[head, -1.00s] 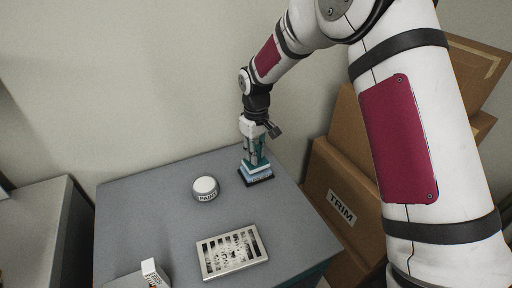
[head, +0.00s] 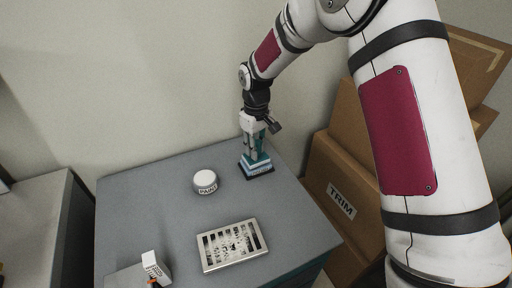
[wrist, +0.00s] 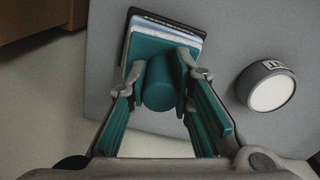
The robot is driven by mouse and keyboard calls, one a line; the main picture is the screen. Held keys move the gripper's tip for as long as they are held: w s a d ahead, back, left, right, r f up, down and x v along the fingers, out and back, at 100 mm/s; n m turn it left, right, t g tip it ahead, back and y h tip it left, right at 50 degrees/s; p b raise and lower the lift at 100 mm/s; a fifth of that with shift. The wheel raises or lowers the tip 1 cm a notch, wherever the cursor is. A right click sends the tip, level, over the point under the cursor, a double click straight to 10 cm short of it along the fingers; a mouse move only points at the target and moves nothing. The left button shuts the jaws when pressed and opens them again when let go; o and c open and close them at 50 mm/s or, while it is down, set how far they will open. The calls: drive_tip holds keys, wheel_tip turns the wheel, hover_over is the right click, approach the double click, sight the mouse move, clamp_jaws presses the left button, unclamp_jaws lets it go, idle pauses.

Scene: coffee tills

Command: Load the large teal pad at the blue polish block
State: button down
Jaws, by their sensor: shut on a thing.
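My gripper (head: 255,148) is at the back right of the grey table top, pointing down. It is shut on the round teal handle of the large teal pad (wrist: 160,83), with a finger on each side in the wrist view. The pad's flat teal plate is over the blue polish block (head: 261,170). The block shows as pale blue and white layers above a dark base, also seen in the wrist view (wrist: 135,32). Pad and block look stacked and level; I cannot tell how firmly they touch.
A slotted metal tray (head: 232,246) lies at the front, and a small white box (head: 155,268) stands front left. Cardboard boxes, one marked TRIM (head: 340,201), stand beyond the table's right edge.

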drive_tip(key=shift+f, duration=0.55)
idle(1.4)
drive_tip(key=shift+r, duration=0.15)
drive_tip(key=shift+r+p, duration=0.75)
drive_tip(key=shift+r, duration=2.7)
